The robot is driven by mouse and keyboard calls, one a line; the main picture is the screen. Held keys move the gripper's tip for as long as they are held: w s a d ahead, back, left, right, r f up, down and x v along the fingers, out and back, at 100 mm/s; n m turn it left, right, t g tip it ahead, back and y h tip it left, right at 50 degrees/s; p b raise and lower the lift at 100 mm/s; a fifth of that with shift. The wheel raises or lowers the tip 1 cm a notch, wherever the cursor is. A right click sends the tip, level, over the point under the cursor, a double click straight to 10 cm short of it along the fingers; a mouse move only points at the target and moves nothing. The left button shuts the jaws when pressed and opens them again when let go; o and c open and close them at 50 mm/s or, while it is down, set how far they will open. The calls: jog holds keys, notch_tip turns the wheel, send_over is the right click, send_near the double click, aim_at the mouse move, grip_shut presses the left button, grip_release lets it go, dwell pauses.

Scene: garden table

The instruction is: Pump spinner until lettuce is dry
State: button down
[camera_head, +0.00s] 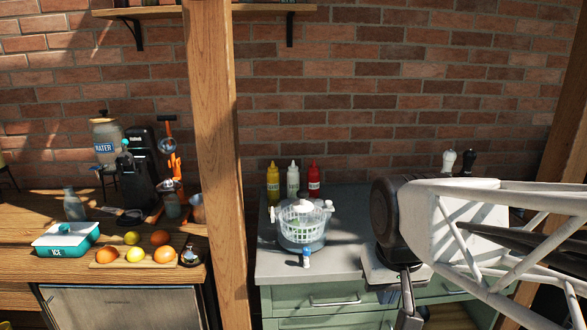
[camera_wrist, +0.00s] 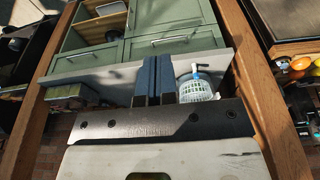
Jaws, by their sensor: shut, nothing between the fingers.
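The salad spinner (camera_head: 302,236) stands upright on the grey counter in the head view, with a clear bowl, a white slotted basket and a pale lid with a knob on top. Green lettuce (camera_head: 297,222) shows through its side. My gripper (camera_head: 408,318) is at the lower right, apart from the spinner and partly cut off by the frame edge. In the wrist view my gripper (camera_wrist: 153,72) has its two dark blue fingers together, with nothing held. The spinner (camera_wrist: 195,91) shows just right of the fingers there, partly hidden by my gripper's body.
A wooden post (camera_head: 212,150) rises left of the counter. The grey counter (camera_head: 345,225) is clear right of the spinner.

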jog(key=w+a+r, duration=0.1)
jog(key=w+r, duration=0.4)
jog(key=w, duration=0.7)
jog(key=n+g, duration=0.1)
jog(key=g, duration=0.1)
send_near(303, 192)
jog(key=shift+s+d+f, duration=0.1)
jog(key=shift+s+f, duration=0.05)
jog(key=shift+f, duration=0.05)
jog(key=shift+w+f, duration=0.15)
jog(key=shift+w, duration=0.3)
jog(key=shift+f, duration=0.2)
jog(key=shift+f, duration=2.7)
jog(key=shift+f, duration=0.25)
